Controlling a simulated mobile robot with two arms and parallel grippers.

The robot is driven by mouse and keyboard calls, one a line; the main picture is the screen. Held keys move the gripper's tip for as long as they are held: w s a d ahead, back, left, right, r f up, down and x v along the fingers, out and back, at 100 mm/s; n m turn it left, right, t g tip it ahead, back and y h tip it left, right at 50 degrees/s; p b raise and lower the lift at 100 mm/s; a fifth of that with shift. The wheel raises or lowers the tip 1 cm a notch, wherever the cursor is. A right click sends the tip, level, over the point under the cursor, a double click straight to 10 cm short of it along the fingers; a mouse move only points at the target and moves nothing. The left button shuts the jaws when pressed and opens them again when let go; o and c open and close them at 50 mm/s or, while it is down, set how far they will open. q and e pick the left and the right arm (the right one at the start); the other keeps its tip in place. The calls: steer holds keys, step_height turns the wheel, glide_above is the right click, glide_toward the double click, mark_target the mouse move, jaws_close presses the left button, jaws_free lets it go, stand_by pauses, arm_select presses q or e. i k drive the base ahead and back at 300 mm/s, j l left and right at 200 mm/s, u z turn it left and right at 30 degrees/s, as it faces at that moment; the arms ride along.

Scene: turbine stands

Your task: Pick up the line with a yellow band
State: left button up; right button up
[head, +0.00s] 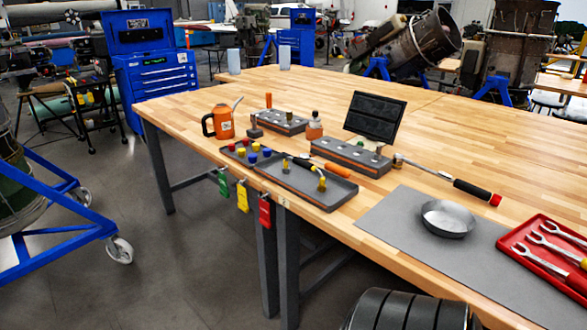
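A grey tray (335,197) lies near the bench's left front edge. A thin dark line with a yellow part (303,163) runs over it, with a dark end near the tray's back left side. A small yellow fitting (322,184) shows on the tray just below it. The picture is too small to tell whether the fitting belongs to the line, or whether any yellow is a band. An orange-handled tool (330,170) lies close to the line at the tray's back edge.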

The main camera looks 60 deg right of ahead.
mark_target(307, 165)
steer(key=z, duration=1.95)
